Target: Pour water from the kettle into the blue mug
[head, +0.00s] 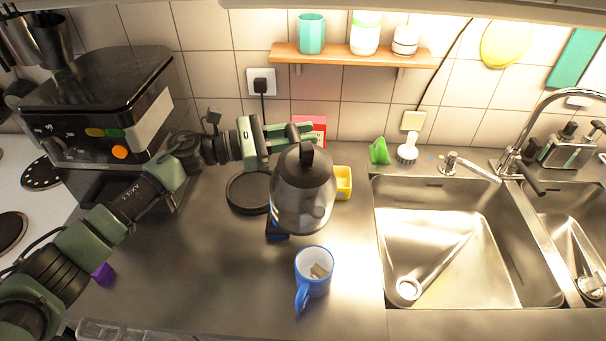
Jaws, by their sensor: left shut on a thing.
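A dark grey kettle (302,195) with a black lid is near the middle of the head view, beside its round black base (236,197). My left gripper (296,133) reaches in from the left and is shut on the kettle at its far side; the exact grip is partly hidden behind the lid. The kettle looks held up, close to upright; any slight tilt is hard to tell. The blue mug (316,277) stands upright on the counter in front of the kettle, its handle toward me. A small tan thing lies inside it. My right gripper is out of view.
A yellow container (343,182) and a red box (310,124) are behind the kettle. A black appliance (100,105) stands at the back left. The steel sink (450,240) is right of the mug. A wooden shelf (350,55) hangs above.

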